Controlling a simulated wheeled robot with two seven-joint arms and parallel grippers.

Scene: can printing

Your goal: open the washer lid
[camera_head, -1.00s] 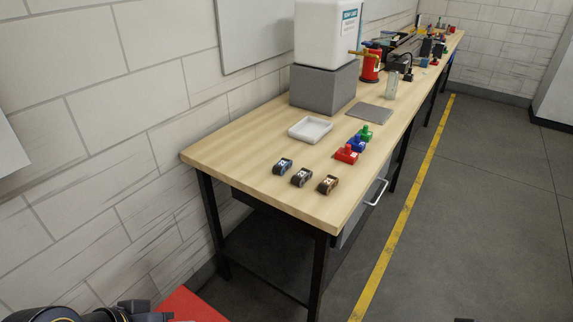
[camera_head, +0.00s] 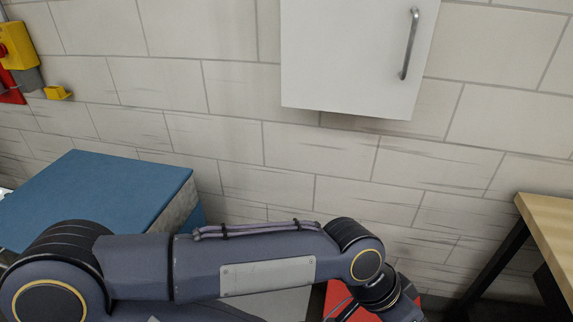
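No washer lid can be made out for certain. A red surface (camera_head: 337,299) shows at the bottom, partly hidden behind my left arm's wrist; I cannot tell whether it belongs to the washer. A pale grey surface (camera_head: 294,304) lies beside it, mostly covered by my arm. My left arm crosses the lower picture from the left and bends down at the wrist, and its gripper is out of sight below the edge. My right gripper is not in view.
A blue-topped block (camera_head: 95,195) stands at the left. A white wall cabinet (camera_head: 345,55) with a metal handle hangs above. A wooden table (camera_head: 550,225) edges in at the right. A yellow and red device (camera_head: 14,45) is on the wall at upper left.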

